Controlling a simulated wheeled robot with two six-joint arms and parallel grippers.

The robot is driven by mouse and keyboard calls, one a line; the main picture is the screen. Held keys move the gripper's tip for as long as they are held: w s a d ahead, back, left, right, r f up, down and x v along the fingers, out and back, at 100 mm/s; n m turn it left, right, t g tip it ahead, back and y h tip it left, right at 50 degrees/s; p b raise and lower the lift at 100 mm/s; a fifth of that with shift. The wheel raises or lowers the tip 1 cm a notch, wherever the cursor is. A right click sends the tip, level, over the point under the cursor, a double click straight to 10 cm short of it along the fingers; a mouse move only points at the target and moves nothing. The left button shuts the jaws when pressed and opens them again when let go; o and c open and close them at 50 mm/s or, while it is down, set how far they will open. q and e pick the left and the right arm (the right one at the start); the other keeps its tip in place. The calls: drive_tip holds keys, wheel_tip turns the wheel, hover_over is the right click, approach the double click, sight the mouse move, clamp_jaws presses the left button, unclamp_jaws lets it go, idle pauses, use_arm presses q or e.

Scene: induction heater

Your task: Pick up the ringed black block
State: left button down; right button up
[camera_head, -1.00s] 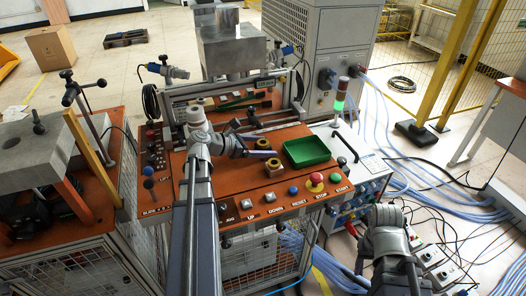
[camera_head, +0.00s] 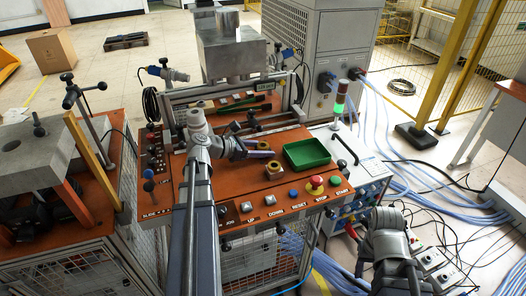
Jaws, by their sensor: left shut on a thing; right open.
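The orange-topped console (camera_head: 225,190) carries two small dark blocks with brass-coloured ring tops. One ringed black block (camera_head: 263,145) is at my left gripper (camera_head: 262,153), which comes in from the left and is shut on it. The fingers hide part of this block. The other ringed block (camera_head: 273,168) stands apart on the console just in front of it. My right gripper (camera_head: 352,247) is low at the right, off the console's front right corner, and open with nothing seen in it.
A green tray (camera_head: 306,154) sits right of the blocks. Several push buttons and a red stop knob (camera_head: 316,181) line the console's front edge. A metal press block (camera_head: 232,50) stands behind. A signal lamp (camera_head: 340,98) rises at the back right.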

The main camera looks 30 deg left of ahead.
idle(0.5)
use_arm(q)
wheel_tip(320, 180, up, 10)
drive_tip(key=p, duration=1)
drive_tip(key=shift+r, duration=0.1)
